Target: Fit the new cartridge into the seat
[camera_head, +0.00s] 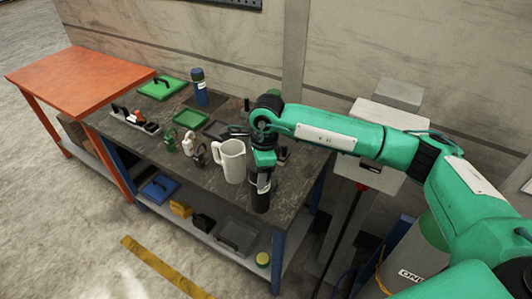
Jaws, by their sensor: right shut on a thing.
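My right gripper (260,200) reaches in on the green arm from the right and points down over the front right part of the dark workbench (207,182). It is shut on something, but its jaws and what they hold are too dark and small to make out. I cannot tell the new cartridge or its seat apart from the other small items. A small dark item (283,154) stands just right of the wrist, partly hidden by the arm. My left gripper is not in view.
A white jug (232,161) stands close left of my right gripper.

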